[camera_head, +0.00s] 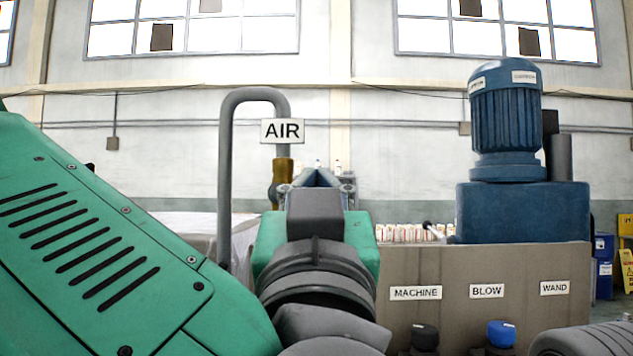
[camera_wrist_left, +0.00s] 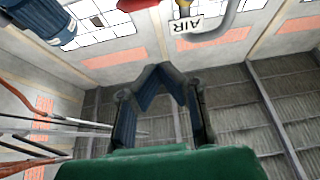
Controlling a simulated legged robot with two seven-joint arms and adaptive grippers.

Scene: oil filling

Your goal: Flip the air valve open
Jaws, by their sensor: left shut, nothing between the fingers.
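The air valve (camera_head: 281,178) is a brass body on a bent grey pipe (camera_head: 225,180), under a white AIR sign (camera_head: 283,131). In the left wrist view the valve (camera_wrist_left: 184,8) shows at the top edge, with a red part (camera_wrist_left: 138,4) beside it that looks like its handle. My left gripper (camera_head: 318,174) is shut and empty, just right of the valve in the head view. In the left wrist view its fingertips (camera_wrist_left: 160,70) meet, apart from the valve. My arm hides part of the area below the valve. My right gripper is not in view.
A blue motor (camera_head: 506,120) stands on a blue block (camera_head: 522,212) at the right. In front is a brown-grey panel (camera_head: 487,265) labelled MACHINE, BLOW and WAND. A black knob (camera_head: 424,337) and a blue knob (camera_head: 501,333) sit below it. Several small bottles (camera_head: 400,233) stand behind.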

